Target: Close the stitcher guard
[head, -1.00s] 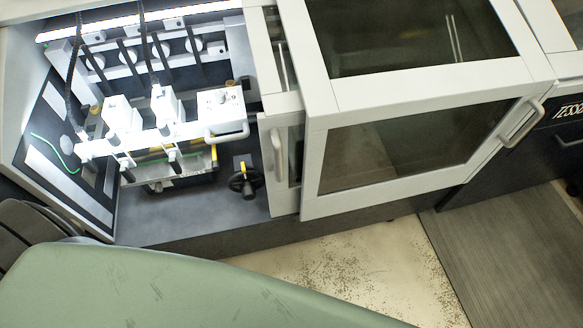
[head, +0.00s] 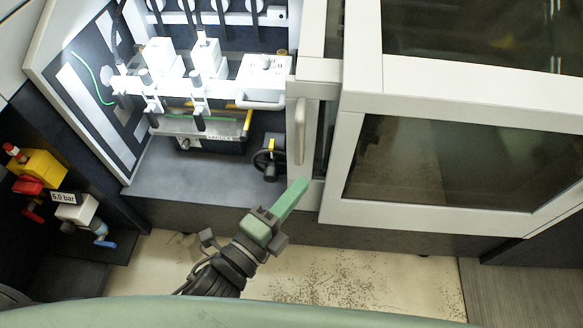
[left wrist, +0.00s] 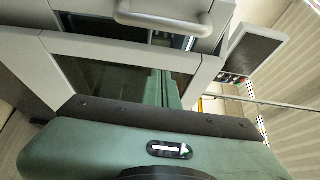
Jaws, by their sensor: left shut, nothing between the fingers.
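The stitcher guard (head: 313,92) is a light grey framed panel with a dark window, mostly overlapped by a larger windowed cover on its right. Its vertical bar handle (head: 299,130) is near its left edge. The guard stands to the right, and the stitching bay on its left is open. My left gripper (head: 301,186) is shut and empty, with its green fingers pointing up just below the handle; I cannot tell whether they touch the guard. In the left wrist view the handle (left wrist: 165,18) is at the top, beyond the fingers (left wrist: 169,88). My right gripper is out of view.
White stitching heads (head: 205,65) and a black handwheel (head: 268,158) are in the lit bay. The larger cover (head: 335,170) fills the right side. Yellow and red air valves (head: 40,165) are at the left. Speckled floor (head: 340,280) lies in front.

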